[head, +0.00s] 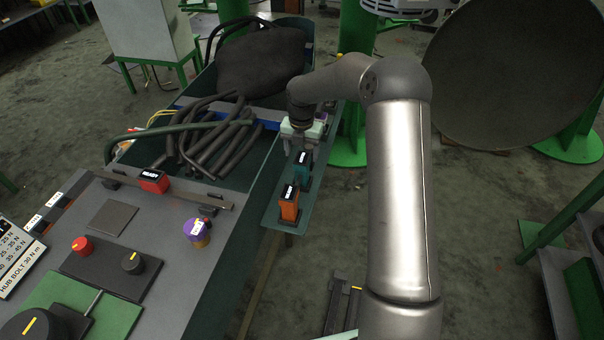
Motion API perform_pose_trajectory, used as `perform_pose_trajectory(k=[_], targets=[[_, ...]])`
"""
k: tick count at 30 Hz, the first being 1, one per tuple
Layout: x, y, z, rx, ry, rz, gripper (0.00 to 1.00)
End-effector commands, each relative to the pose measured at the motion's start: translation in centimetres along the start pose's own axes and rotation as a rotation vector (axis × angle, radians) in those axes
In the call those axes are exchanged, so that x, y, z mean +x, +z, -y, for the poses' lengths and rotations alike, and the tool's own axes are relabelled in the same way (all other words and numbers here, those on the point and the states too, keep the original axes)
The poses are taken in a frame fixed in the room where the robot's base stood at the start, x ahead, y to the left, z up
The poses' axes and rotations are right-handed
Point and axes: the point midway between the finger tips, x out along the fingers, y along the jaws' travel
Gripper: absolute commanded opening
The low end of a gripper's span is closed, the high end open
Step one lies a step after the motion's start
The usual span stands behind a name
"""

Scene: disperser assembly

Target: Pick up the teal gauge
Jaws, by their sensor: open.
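The teal gauge (303,167) stands upright on a narrow teal side shelf (272,213), with a dark display on its top. An orange gauge (289,205) stands just in front of it on the same shelf. My gripper (299,150) is above and slightly behind the teal gauge, pointing down, with its jaws open. Its fingertips are close to the gauge's top; I cannot tell whether they touch it. My arm comes in from the right and covers what lies behind it.
A red gauge (153,180) and a purple-and-yellow one (196,233) sit on the grey bench (160,290) at left. Dark hoses (210,140) lie in the bin behind. A round dark dish (510,70) stands at right.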

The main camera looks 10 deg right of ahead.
Motion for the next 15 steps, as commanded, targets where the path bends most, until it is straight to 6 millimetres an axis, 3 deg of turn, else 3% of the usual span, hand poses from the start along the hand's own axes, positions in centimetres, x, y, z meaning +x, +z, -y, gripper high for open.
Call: perform_pose_trajectory(k=[7,15], targets=[[1.7,0.0,0.0,-0.001,-0.001,-0.003,0.67],[5.4,0.3,0.0,0.001,0.000,-0.001,0.67]])
